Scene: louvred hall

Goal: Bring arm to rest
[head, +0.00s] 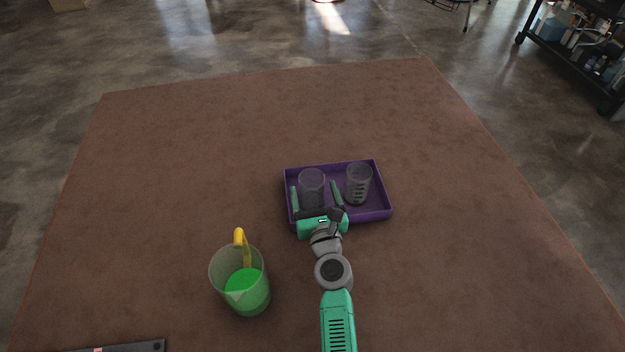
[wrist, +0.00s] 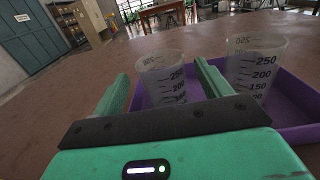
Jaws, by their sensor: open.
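My gripper (head: 316,199) is open, reaching over the near side of the purple tray (head: 377,215). Its two green fingers also show in the wrist view (wrist: 163,88). A clear beaker (head: 312,176) stands in the tray's left part, between or just beyond the fingers; contact cannot be told. In the wrist view this beaker (wrist: 160,66) shows a printed scale and looks empty. A second clear beaker (head: 359,184) stands in the tray to the right, outside the fingers; it also shows in the wrist view (wrist: 256,65).
A clear jug (head: 225,268) with a yellow handle and green liquid stands left of my arm. A dark flat object (head: 130,346) lies at the bottom left edge. The brown surface (head: 200,140) is otherwise clear. A shelf cart (head: 580,50) stands beyond it at top right.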

